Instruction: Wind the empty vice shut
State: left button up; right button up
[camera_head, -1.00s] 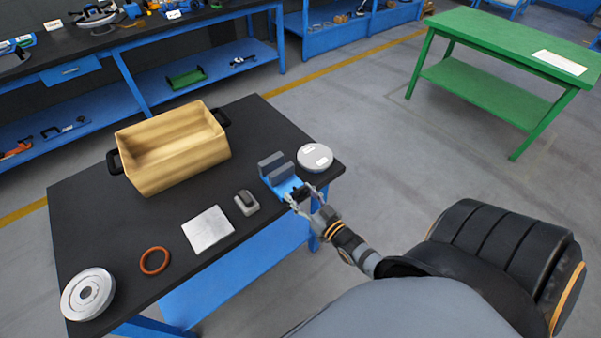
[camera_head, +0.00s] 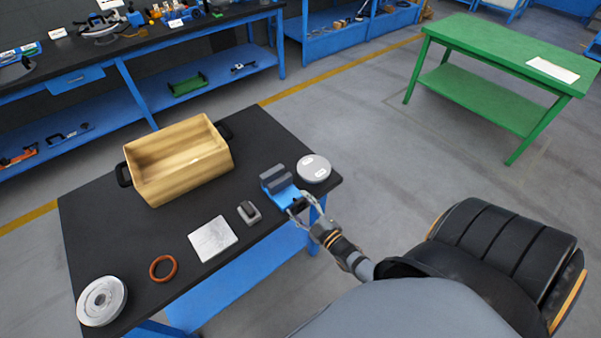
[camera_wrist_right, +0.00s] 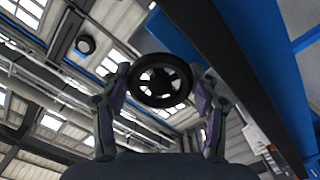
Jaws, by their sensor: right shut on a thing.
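The blue vice (camera_head: 285,196) with grey jaws stands at the table's right front edge. Its two jaws lie close together, with no clear gap and nothing seen between them. My right gripper (camera_head: 301,206) is at the front end of the vice, beyond the table edge. In the right wrist view, my right gripper (camera_wrist_right: 158,88) has its fingers on both sides of a black spoked handwheel (camera_wrist_right: 159,79) and is shut on it. My left gripper is not in view.
The black table (camera_head: 115,235) also holds a wooden box (camera_head: 180,165) with black handles, a round grey disc (camera_head: 314,168) beside the vice, a small grey block (camera_head: 249,212), a metal plate (camera_head: 213,239), an orange ring (camera_head: 163,268) and a flanged round part (camera_head: 102,301).

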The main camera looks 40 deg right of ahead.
jog(key=n, duration=0.3)
jog(key=n+p, duration=0.1)
jog(key=shift+w+r+n, duration=0.1)
jog(key=shift+r+n, duration=0.15)
jog(key=shift+n, duration=0.05)
jog(key=n+p, duration=0.1)
jog(key=n, duration=0.4)
jog(key=shift+n, duration=0.3)
jog(key=n, duration=0.5)
jog(key=shift+p, duration=0.4)
jog(key=shift+f+n, duration=0.1)
jog(key=shift+n, duration=2.6)
jog(key=o, duration=1.2)
jog(key=shift+f, duration=0.1)
